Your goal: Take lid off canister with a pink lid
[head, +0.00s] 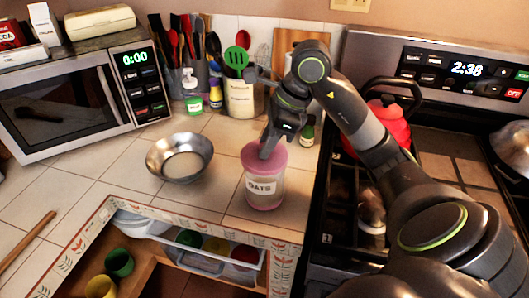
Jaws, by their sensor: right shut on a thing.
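The canister (263,190) stands upright on the tiled counter. It has a white label reading OATS. Its pink lid (277,155) sits at its top. My right gripper (268,150) reaches down from above and is shut on the pink lid. The fingertips hide part of the lid, and I cannot tell whether there is a gap between lid and canister. My left gripper is not in view.
A metal bowl (180,158) stands left of the canister. A utensil crock (241,98) and small bottles are behind. The stove with a red kettle (390,125) is at right. An open drawer (205,258) with cups lies below the counter edge.

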